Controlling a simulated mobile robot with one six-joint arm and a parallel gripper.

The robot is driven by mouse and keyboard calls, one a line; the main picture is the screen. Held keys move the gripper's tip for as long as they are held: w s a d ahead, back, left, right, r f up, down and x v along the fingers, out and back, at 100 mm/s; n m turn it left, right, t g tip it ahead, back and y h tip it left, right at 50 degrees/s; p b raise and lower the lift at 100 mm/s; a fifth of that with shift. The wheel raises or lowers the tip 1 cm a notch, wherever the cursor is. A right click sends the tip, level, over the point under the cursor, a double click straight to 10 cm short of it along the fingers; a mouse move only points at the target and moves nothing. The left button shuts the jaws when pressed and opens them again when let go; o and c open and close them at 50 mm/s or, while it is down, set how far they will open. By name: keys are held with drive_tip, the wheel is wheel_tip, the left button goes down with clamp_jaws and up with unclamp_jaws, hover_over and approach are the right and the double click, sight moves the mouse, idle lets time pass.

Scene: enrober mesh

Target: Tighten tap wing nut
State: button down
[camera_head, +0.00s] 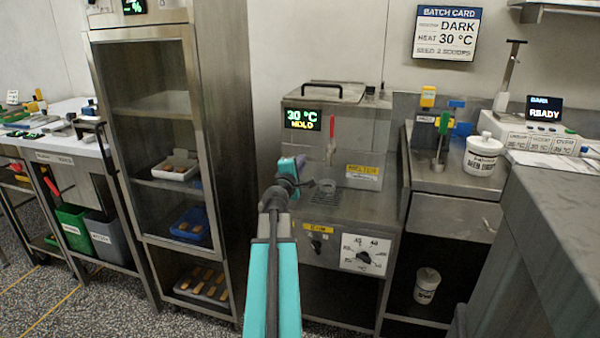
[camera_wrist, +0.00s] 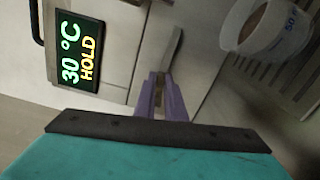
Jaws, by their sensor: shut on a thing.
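My gripper (camera_head: 303,163) is in front of the steel tank, a little left of the tap with its upright red handle (camera_head: 331,126). In the wrist view its purple fingers (camera_wrist: 160,88) are shut on a small brownish thing (camera_wrist: 158,92), mostly hidden between them. A narrow grey strip (camera_wrist: 173,52) shows just beyond the fingertips; I cannot tell whether it is joined to the held thing. No wing nut can be clearly made out in either view, and the red handle does not show in the wrist view.
The tank's display (camera_head: 303,119) reads 30 °C HOLD; it also shows in the wrist view (camera_wrist: 80,50). A clear cup (camera_head: 325,187) stands on the grate below the tap. A steel rack (camera_head: 138,130) with trays stands left. A white tub (camera_head: 482,157) sits on the right counter.

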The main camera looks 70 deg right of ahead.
drive_tip(key=shift+w+f+m+b, duration=0.1)
drive_tip(key=shift+f+m+b, duration=0.1)
drive_tip(key=shift+m+b, duration=0.65)
drive_tip(key=shift+r, duration=0.1)
drive_tip(key=c, duration=1.8)
unclamp_jaws()
drive_tip(key=shift+c, duration=0.2)
drive_tip(key=shift+a, duration=0.1)
